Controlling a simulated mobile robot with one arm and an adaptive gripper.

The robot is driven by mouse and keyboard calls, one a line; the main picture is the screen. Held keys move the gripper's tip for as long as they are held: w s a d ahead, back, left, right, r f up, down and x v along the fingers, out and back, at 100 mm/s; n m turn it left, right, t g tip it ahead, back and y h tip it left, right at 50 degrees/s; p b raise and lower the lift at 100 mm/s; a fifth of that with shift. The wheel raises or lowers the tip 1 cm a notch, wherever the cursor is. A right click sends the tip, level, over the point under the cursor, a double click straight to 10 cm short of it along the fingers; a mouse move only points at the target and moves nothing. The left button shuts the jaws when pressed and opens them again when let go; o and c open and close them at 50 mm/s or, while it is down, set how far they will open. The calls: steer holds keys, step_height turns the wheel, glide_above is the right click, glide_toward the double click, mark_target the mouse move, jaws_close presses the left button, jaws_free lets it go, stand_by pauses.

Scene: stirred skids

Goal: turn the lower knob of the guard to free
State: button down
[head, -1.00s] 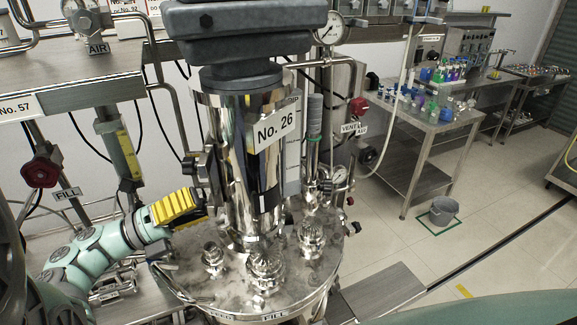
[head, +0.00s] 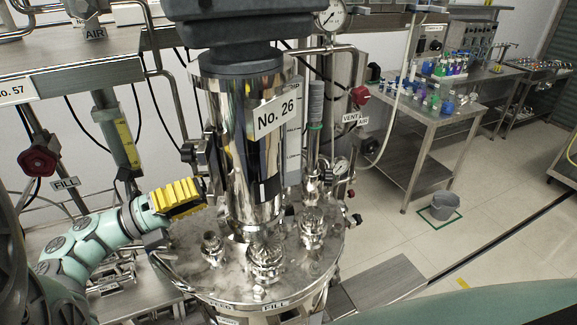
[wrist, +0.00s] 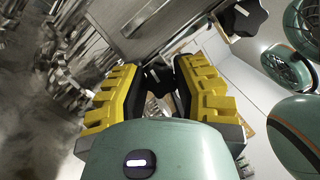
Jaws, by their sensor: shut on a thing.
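The guard (head: 228,150) is a polished metal cylinder around the shaft of the No. 26 vessel, upright on its round lid. A dark upper knob (head: 190,152) sticks out of its left side; a black star-shaped knob (wrist: 245,16) shows at the top of the wrist view. My gripper (head: 203,194), with yellow ribbed fingers, reaches in from the left below the upper knob. In the wrist view its fingertips (wrist: 160,70) are closed around the dark lower knob (wrist: 158,78). The fingers partly hide this knob, and its turn position cannot be read.
Metal fittings (head: 265,260) stand on the vessel lid below the guard. A red valve handle (head: 38,160) and pipes are at the left, behind my arm. A bench with bottles (head: 425,115) and a grey bucket (head: 443,207) are at the right, with open floor around.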

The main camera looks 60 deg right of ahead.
steer(key=b, duration=0.3)
steer(key=shift+s+f+n, duration=0.1)
steer(key=shift+f+n, duration=0.2)
steer(key=shift+n, duration=0.1)
steer(key=shift+d+r+n+t+b, duration=0.15)
steer(key=shift+n+t+b, duration=0.25)
steer(key=shift+b, duration=0.25)
steer(key=shift+r+n+y, duration=0.2)
steer(key=shift+n+y, duration=0.1)
steer(key=shift+n, duration=0.4)
steer(key=shift+n+t+y+p, duration=0.4)
steer(key=shift+n+t, duration=0.1)
steer(key=shift+n, duration=0.7)
steer(key=c, duration=0.7)
jaws_free()
steer(key=shift+o, duration=0.2)
